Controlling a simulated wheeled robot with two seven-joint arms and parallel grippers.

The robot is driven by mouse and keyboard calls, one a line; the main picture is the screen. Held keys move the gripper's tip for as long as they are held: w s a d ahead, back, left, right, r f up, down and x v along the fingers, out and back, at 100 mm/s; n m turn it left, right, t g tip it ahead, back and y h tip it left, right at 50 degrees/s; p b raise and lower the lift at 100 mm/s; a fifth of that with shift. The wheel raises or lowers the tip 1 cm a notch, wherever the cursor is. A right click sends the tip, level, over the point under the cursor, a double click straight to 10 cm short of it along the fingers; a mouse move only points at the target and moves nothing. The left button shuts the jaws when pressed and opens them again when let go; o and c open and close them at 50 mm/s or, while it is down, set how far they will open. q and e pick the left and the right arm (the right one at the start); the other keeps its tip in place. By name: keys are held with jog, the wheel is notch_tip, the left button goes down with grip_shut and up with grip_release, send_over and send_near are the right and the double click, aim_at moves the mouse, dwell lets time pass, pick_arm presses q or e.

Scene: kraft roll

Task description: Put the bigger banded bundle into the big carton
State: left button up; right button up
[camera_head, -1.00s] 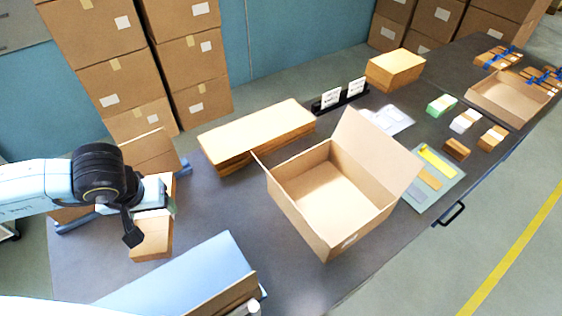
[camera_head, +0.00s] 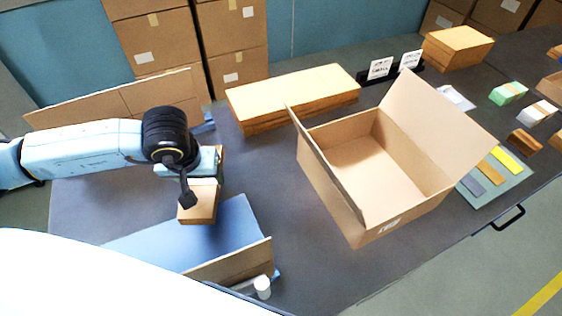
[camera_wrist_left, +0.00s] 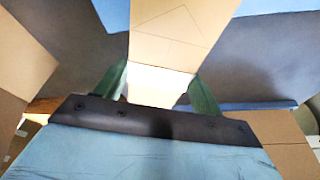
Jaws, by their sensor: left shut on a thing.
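My left gripper (camera_head: 203,165) is shut on a brown kraft bundle (camera_head: 197,205) with a pale band. In the head view the bundle hangs below the gripper, in front of the far edge of a blue surface; its height above the table is hard to tell. In the left wrist view the bundle (camera_wrist_left: 180,35) sits between the two green fingers, its white band (camera_wrist_left: 155,85) near them. The big carton (camera_head: 405,215) stands open to the right, flaps up, its visible floor empty. The bundle is apart from it. My right gripper is not in view.
A blue sloped surface (camera_head: 150,240) with a cardboard edge lies in front of the bundle. A long cardboard stack (camera_head: 290,95) lies behind the carton. Small banded stacks (camera_head: 508,93) and a mat with coloured strips (camera_head: 520,178) are at right. Bare table lies between bundle and carton.

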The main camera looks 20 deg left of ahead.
pick_arm(q)
jog(key=w+d, duration=0.3)
jog(key=w+d+f, duration=0.1)
jog(key=w+d, duration=0.3)
jog(key=w+d+f+p, duration=0.1)
jog(key=w+d, duration=0.3)
jog(key=shift+w+d, duration=0.25)
jog(key=shift+a+f, duration=0.1)
jog(key=shift+f, duration=0.5)
notch_tip(320, 180, down, 4)
jog(key=shift+r, duration=0.25)
jog(key=shift+w+f, duration=0.15)
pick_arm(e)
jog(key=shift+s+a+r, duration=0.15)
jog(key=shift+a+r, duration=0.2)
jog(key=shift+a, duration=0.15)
pick_arm(q)
jog(key=shift+b, duration=0.3)
jog(key=o, duration=1.1)
jog(key=shift+f, duration=0.1)
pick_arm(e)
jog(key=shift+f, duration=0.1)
